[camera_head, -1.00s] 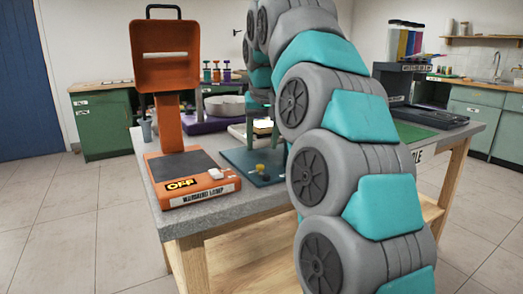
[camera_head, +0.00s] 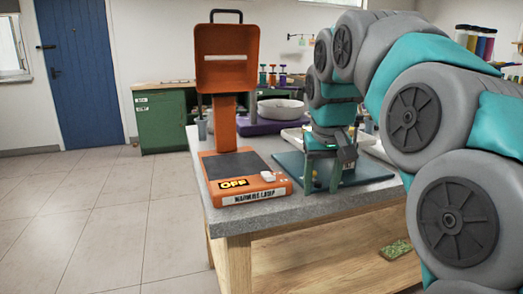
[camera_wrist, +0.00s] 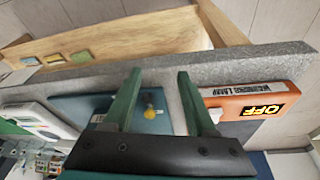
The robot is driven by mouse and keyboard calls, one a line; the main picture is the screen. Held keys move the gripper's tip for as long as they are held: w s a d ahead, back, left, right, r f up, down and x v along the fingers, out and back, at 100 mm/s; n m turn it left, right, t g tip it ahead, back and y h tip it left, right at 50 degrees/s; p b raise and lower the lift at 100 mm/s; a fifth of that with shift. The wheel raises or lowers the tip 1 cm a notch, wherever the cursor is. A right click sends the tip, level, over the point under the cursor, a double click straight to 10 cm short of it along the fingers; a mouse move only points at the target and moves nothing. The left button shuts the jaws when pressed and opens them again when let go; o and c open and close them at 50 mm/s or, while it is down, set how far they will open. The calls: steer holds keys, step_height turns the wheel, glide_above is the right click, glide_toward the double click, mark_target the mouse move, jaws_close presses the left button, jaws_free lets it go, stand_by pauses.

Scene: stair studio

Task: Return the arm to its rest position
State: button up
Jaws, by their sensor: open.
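My gripper (camera_wrist: 160,100) is open, with its two green fingers apart in the wrist view. Nothing is held between them. Beyond the fingers lies a dark teal board (camera_wrist: 80,108) with a small yellow knob (camera_wrist: 149,98) on it. In the head view my arm comes in from the right and arches over the table. My gripper (camera_head: 322,188) points down there, above or at the teal board (camera_head: 372,175); I cannot tell whether it touches it.
An orange warming lamp (camera_head: 226,75) marked OFF stands at the table's left corner. Its base (camera_wrist: 255,103) is close to one finger in the wrist view. A white bowl (camera_head: 281,108) and purple tray (camera_head: 258,127) are behind. The floor (camera_head: 80,210) at left is clear.

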steer(key=s+f+g, duration=0.2)
steer(key=s+f, duration=1)
steer(key=s, duration=0.4)
steer(key=s+d+f+g, duration=0.1)
steer(key=s+f+g, duration=0.1)
steer(key=s+f, duration=1)
steer(key=s, duration=0.4)
steer(key=shift+s+d+f+g, duration=0.2)
steer(key=shift+d+g, duration=0.1)
steer(key=shift+g, duration=0.1)
